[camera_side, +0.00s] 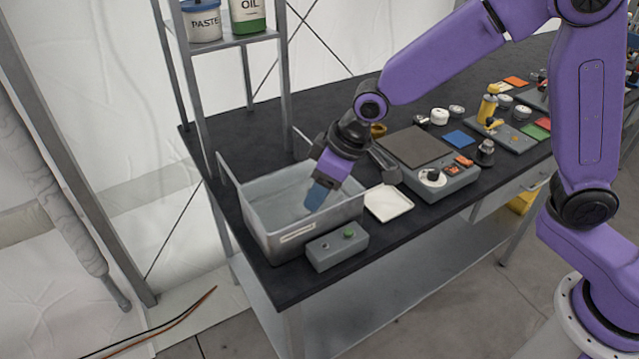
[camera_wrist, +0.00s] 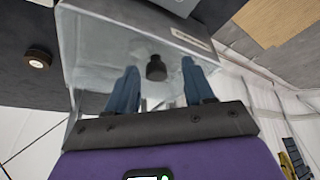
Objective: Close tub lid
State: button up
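The grey tub (camera_side: 262,226) stands open at the near left end of the dark workbench. A thin raised edge (camera_side: 229,170) at its left rear may be the lid seen nearly edge-on; I cannot be sure. My gripper (camera_side: 318,197) points down over the tub's opening, its blue fingertips at about rim height. In the wrist view my gripper (camera_wrist: 160,88) has its two blue fingers well apart. A dark knob-like piece (camera_wrist: 156,68) shows between them, with no visible contact. I cannot tell whether it belongs to the lid. The tub wall (camera_wrist: 100,40) fills the upper middle there.
A grey button box (camera_side: 338,247) stands before the tub, and a white tray (camera_side: 388,203) lies to its right. A brown cup (camera_side: 378,130) and a grey device (camera_side: 440,180) stand farther right. A shelf post (camera_side: 192,110) rises behind the tub.

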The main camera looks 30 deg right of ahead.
jog(key=shift+w+r, duration=0.1)
jog(key=v, duration=1.7)
jog(key=s+d+f+n+g, duration=0.1)
jog(key=s+d+f, duration=0.3)
jog(key=s, duration=0.3)
jog(key=s+d+f+n+g+h, duration=0.1)
jog(key=s+d+f+n, duration=0.1)
jog(key=s+d+f, duration=0.2)
jog(key=s+d+f+n+g+h, duration=0.1)
jog(key=s+d+f, duration=0.3)
jog(key=s+d, duration=0.4)
jog(key=s, duration=0.3)
jog(key=shift+s+n, duration=0.25)
jog(key=shift+n, duration=0.15)
jog(key=shift+f, duration=0.1)
